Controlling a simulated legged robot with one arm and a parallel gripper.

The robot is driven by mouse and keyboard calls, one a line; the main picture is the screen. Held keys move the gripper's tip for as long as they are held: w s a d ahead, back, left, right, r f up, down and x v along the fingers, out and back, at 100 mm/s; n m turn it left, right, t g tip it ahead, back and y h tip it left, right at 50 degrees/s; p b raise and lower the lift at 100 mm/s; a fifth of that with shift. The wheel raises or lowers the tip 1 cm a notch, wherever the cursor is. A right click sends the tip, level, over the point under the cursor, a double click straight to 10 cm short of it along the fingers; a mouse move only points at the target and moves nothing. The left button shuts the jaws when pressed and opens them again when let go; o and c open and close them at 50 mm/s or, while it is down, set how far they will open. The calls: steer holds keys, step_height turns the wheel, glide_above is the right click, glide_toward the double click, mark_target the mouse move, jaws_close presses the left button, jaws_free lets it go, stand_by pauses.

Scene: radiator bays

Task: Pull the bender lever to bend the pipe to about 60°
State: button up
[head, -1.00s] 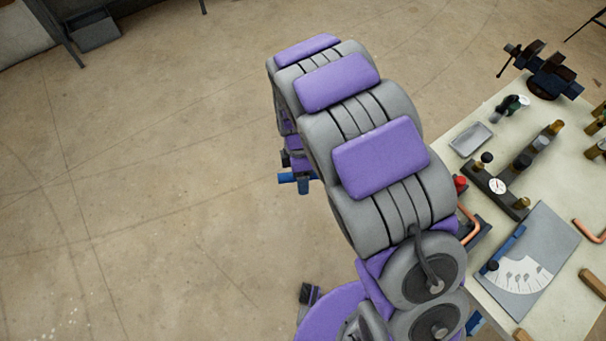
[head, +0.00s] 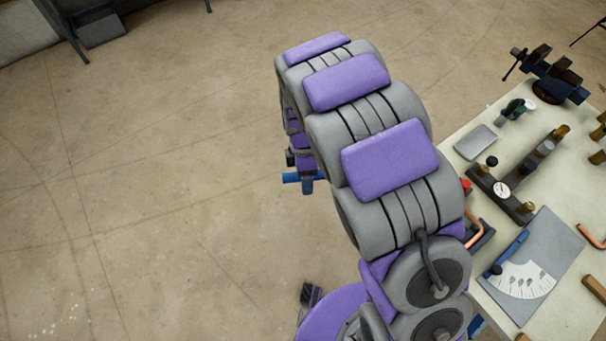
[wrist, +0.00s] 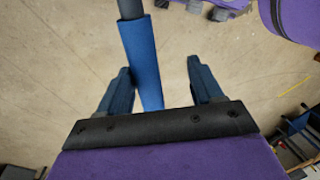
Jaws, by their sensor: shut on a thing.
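The bender lever shows in the wrist view as a bar with a blue sleeve (wrist: 143,65) and a dark upper part. It runs between the two fingers of my gripper (wrist: 159,68), which is shut on the blue sleeve. Gaps show beside the sleeve in this view, so the exact contact is unclear. In the head view my arm hides most of the lever; only a small blue end (head: 303,178) shows below the arm.
A workbench (head: 563,310) stands at the right. It holds an angle plate with a white scale (head: 525,281), a gauge block (head: 501,190), a grey tray (head: 475,142), a vise (head: 550,76) and copper pipe pieces (head: 591,236). The floor (head: 150,190) at left is clear.

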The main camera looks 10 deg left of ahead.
steer(key=p+v, duration=0.2)
steer(key=v, duration=1.5)
